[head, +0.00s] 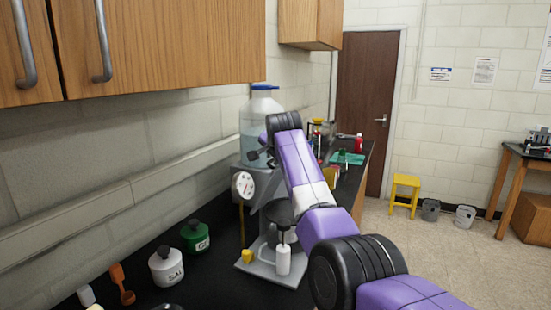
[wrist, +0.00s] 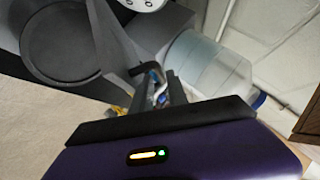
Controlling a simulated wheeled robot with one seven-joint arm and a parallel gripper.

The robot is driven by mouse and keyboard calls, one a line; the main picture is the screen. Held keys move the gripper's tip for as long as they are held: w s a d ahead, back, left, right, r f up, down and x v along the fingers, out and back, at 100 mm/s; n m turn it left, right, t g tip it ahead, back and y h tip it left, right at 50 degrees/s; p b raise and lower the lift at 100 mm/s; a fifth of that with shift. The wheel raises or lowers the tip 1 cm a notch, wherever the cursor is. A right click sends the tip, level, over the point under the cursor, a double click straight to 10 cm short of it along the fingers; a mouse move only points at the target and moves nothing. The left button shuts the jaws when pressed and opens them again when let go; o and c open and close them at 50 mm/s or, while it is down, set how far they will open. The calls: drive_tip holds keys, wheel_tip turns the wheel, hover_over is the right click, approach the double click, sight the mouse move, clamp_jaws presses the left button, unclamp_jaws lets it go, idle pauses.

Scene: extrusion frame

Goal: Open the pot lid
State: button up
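I cannot pick out a cooking pot with a lid in either view. Two jars stand at the lower left of the head view: a white jar (head: 167,268) and a green jar (head: 196,238), each with a dark knobbed lid. My gripper (wrist: 150,78) shows in the wrist view, tilted, its dark fingers in front of the scale and a water jug. I cannot tell whether it is open or holds anything. In the head view my purple arm reaches over the counter and hides part of the scale.
The grey scale (head: 243,185) has a round dial and a dark round pan (wrist: 58,40). The large clear water jug (head: 262,120) with a blue cap stands behind it. Wooden wall cabinets (head: 160,45) overhang the counter.

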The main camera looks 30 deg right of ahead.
drive_tip(key=shift+b+v, duration=0.45)
drive_tip(key=shift+v, duration=1.4)
drive_tip(key=shift+f, duration=0.1)
